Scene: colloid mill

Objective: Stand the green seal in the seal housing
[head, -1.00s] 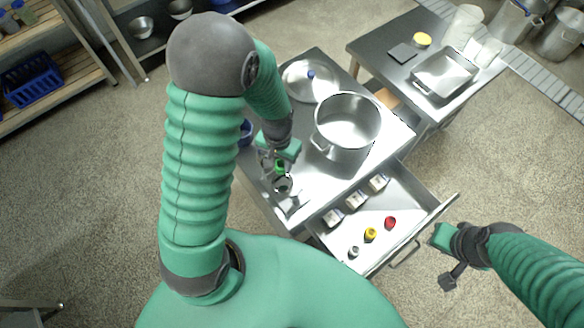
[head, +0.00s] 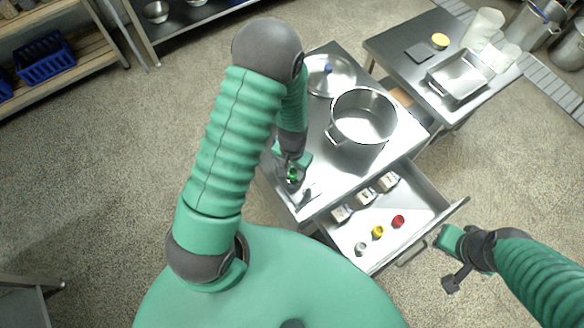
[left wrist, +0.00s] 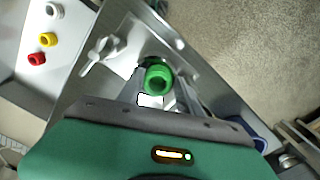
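The green seal (head: 292,175) is a small ring at the near left corner of the steel table. It also shows in the left wrist view (left wrist: 158,79), between the fingers of my left gripper (left wrist: 160,88), which looks shut on it. In the head view my left gripper (head: 291,168) points down at this corner. The metal seal housing (left wrist: 150,62) shows partly behind the seal in the left wrist view; the seal and fingers hide much of it. I cannot tell whether the seal touches it. My right gripper (head: 448,239) is beside the drawer, its fingers unclear.
A silver winged part (left wrist: 101,55) lies beside the housing. A large pot (head: 363,118) and a lid (head: 331,76) stand on the table. The open drawer (head: 415,214) holds a white ring (head: 361,248), a yellow ring (head: 377,232), a red ring (head: 398,221) and small labelled boxes.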

